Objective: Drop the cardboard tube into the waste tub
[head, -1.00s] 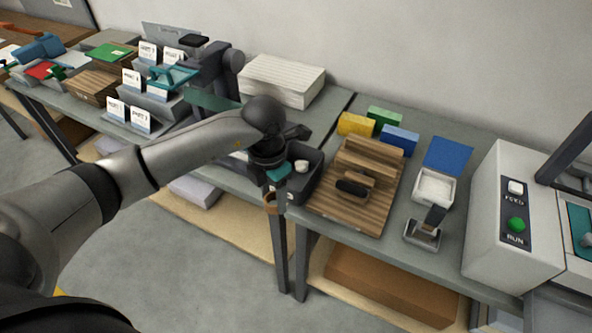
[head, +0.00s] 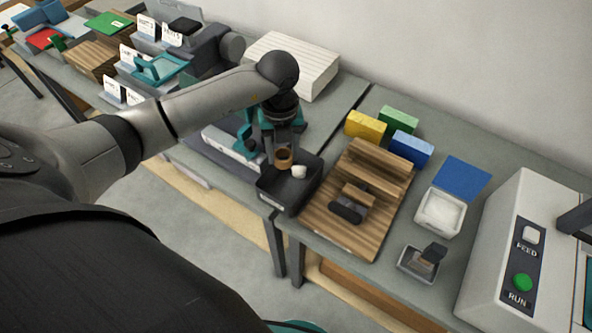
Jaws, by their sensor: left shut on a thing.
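The brown cardboard tube (head: 284,160) is upright between the fingers of my left gripper (head: 284,148), which is shut on it. The gripper points down over the dark waste tub (head: 291,195), and the tube shows against the tub's back part. I cannot tell exactly how far its lower end is above or inside the rim. A small white crumpled piece (head: 299,171) is in the tub, right of the tube. My right gripper is not in view.
A wooden rack (head: 338,220) stands just right of the tub, with yellow (head: 364,126), green and blue blocks behind it. A grey machine (head: 507,250) with buttons is at the right. A white paper stack (head: 291,63) is behind my left arm.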

